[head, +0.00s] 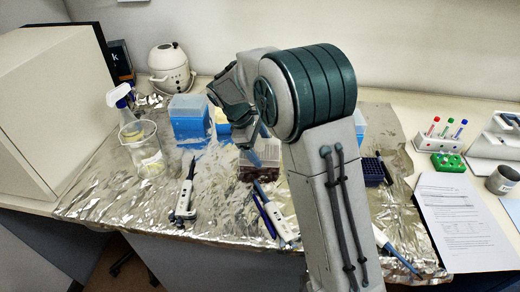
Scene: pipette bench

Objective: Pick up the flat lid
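I cannot clearly make out a separate flat lid; it may be hidden behind my arm. My gripper (255,142) points down beyond the big arm joint, over or near a dark red tip box (257,172) with a clear upper part. My arm covers much of the gripper, so its opening does not show, nor whether it touches the box. A blue tip box (188,122) with a clear cover stands to the left. A dark blue rack (373,172) stands to the right of my arm.
Foil (120,195) covers the bench. A pipette (186,190) lies left of centre, another (283,220) lies nearer the middle. A beaker (144,148), a spray bottle (121,98) and a large white box (50,110) stand left. Papers (462,215) and a tube rack (436,143) are right.

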